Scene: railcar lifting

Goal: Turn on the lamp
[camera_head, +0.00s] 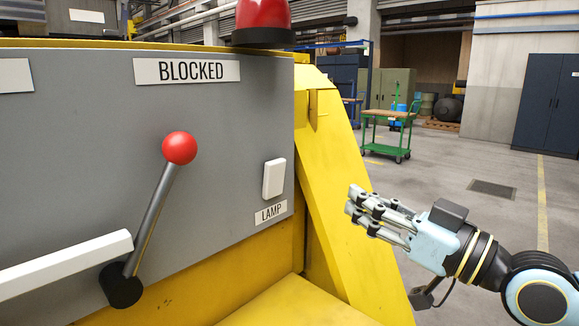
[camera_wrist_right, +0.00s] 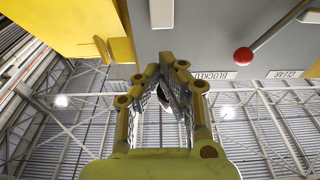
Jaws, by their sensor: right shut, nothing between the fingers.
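A white rocker switch (camera_head: 274,179) sits on the grey panel (camera_head: 225,130), above a label reading LAMP (camera_head: 270,213). A red dome lamp (camera_head: 263,14) stands on top of the panel; I cannot tell whether it is lit. My right gripper (camera_head: 355,200) is shut and empty, to the right of the switch and apart from it, pointing left toward the panel. In the right wrist view, the shut fingers (camera_wrist_right: 174,66) show below the white switch (camera_wrist_right: 161,13), which is at the top edge. My left gripper is not in view.
A lever with a red ball knob (camera_head: 179,148) stands left of the switch, under a BLOCKED label (camera_head: 200,70). A white bar (camera_head: 65,264) crosses the lower left. A yellow frame (camera_head: 345,205) borders the panel. A green cart (camera_head: 388,125) stands farther back on open floor.

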